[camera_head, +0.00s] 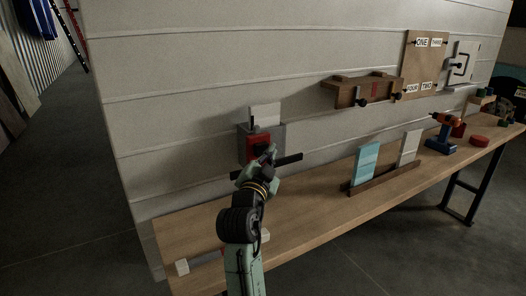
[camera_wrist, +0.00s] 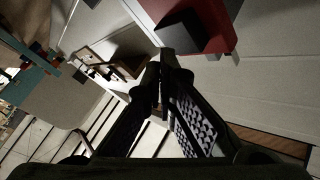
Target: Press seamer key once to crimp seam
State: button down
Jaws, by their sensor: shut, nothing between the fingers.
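The seamer looks to be the grey box (camera_head: 276,134) on the white panelled wall, with a red block (camera_head: 254,143) on its front and a white plate above. In the wrist view the red block (camera_wrist: 222,12) is at the top, with a dark square key (camera_wrist: 191,36) standing out from it. My gripper (camera_head: 270,153) is in front of the box's lower part and hides some of it. In the wrist view my gripper's fingertips (camera_wrist: 166,62) are together and empty, just below the key. I cannot tell whether they touch it.
A long wooden bench (camera_head: 300,222) runs below along the wall. A rack holds a blue panel (camera_head: 367,163) and a white panel (camera_head: 409,147) to the right. A drill (camera_head: 442,133) stands farther right. A wooden wall shelf (camera_head: 365,91) hangs right of the box.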

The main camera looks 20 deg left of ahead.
jog(key=shift+s+d, duration=0.1)
jog(key=shift+d, duration=0.05)
jog(key=s+d, duration=0.1)
jog(key=d, duration=0.1)
jog(key=s+d, duration=0.2)
dwell(0.5)
dwell(0.6)
